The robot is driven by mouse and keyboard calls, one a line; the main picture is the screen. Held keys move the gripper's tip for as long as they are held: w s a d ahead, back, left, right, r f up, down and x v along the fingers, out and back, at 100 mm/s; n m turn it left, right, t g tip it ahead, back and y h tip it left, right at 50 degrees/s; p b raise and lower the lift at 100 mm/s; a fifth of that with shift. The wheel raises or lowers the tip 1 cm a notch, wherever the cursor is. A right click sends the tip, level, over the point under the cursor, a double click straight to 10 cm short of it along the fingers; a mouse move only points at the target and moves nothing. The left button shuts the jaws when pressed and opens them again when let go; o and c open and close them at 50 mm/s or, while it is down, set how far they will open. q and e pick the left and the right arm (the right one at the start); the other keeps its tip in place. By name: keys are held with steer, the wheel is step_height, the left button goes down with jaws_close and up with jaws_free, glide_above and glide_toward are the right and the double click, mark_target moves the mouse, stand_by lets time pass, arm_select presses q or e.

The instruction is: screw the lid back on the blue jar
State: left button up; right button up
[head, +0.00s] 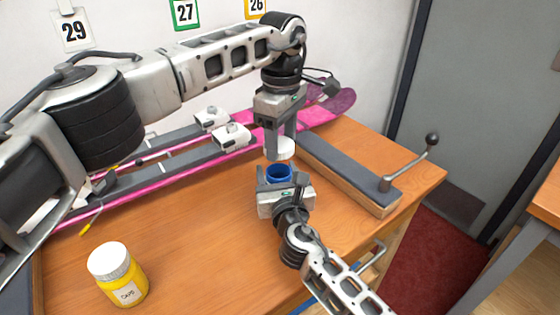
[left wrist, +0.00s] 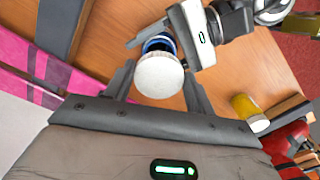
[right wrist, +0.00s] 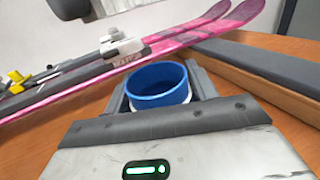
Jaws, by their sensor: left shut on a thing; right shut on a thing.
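The blue jar (head: 279,174) stands open on the bench, its blue rim and inside showing. It also shows in the right wrist view (right wrist: 158,86). My right gripper (head: 286,190) is shut on the jar from the near side. The white lid (head: 281,149) is above the jar, apart from it in the head view. My left gripper (head: 282,138) points down and is shut on the lid. In the left wrist view the lid (left wrist: 159,75) sits between the fingers and covers part of the jar (left wrist: 158,44).
A yellow jar with a white lid (head: 118,274) stands at the front left. Pink skis (head: 180,170) with bindings lie along the back. A grey-topped wooden block (head: 345,172) with a crank handle (head: 408,163) is at the right. The front middle of the bench is clear.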

mark_target(281, 159)
arm_select(q)
steer(key=shift+f, duration=1.65)
steer(key=shift+f, duration=0.9)
steer(key=shift+f, duration=0.1)
steer(key=shift+f, duration=0.2)
